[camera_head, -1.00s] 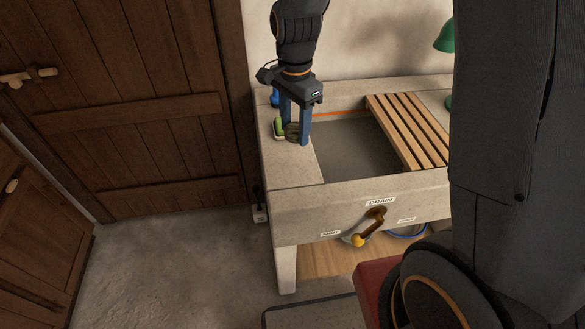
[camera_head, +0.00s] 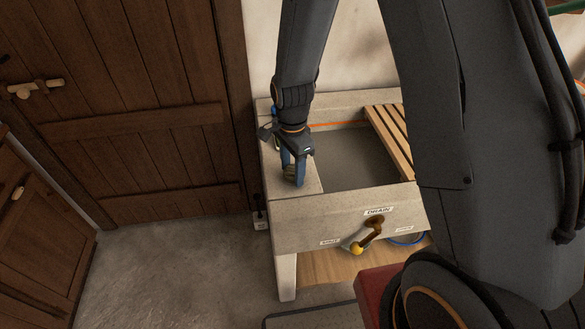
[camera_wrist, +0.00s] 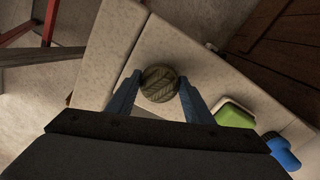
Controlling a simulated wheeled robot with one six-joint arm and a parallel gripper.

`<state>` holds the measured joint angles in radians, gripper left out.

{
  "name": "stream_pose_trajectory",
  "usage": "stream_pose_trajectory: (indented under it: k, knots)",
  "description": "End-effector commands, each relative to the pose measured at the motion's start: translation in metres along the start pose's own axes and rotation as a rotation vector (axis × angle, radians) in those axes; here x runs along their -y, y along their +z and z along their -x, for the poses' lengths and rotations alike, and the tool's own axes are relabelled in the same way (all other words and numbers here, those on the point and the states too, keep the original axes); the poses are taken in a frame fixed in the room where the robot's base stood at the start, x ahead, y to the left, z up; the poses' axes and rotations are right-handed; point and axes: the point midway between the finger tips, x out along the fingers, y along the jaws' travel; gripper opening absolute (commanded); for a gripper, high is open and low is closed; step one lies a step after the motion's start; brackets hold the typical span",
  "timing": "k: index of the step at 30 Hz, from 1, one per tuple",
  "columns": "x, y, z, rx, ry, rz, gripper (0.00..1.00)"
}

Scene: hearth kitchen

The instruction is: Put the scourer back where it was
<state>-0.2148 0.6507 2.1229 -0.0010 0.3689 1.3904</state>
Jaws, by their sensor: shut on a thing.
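The scourer (camera_wrist: 160,83) is a round, dark olive, ribbed pad. In the wrist view it sits between the two blue fingertips of my gripper (camera_wrist: 157,92), which is shut on it. In the head view my gripper (camera_head: 294,177) points down over the pale stone ledge at the left of the sink (camera_head: 350,160), near its front. The scourer (camera_head: 289,172) is mostly hidden there by the fingers. I cannot tell whether it touches the ledge.
A green-and-white block (camera_wrist: 236,113) and a blue object (camera_wrist: 283,153) stand on the ledge close beside my gripper. A slatted wooden rack (camera_head: 392,136) covers the sink's right side. A drain lever (camera_head: 364,241) is on the front. A wooden door (camera_head: 130,110) stands left.

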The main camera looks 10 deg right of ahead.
Motion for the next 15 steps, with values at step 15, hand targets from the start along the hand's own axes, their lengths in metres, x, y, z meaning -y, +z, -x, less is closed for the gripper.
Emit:
stream_pose_trajectory:
  k: [15]
  knots:
    - [0.0001, -0.0001, -0.0052, 0.0, 0.0, 0.0, 0.6]
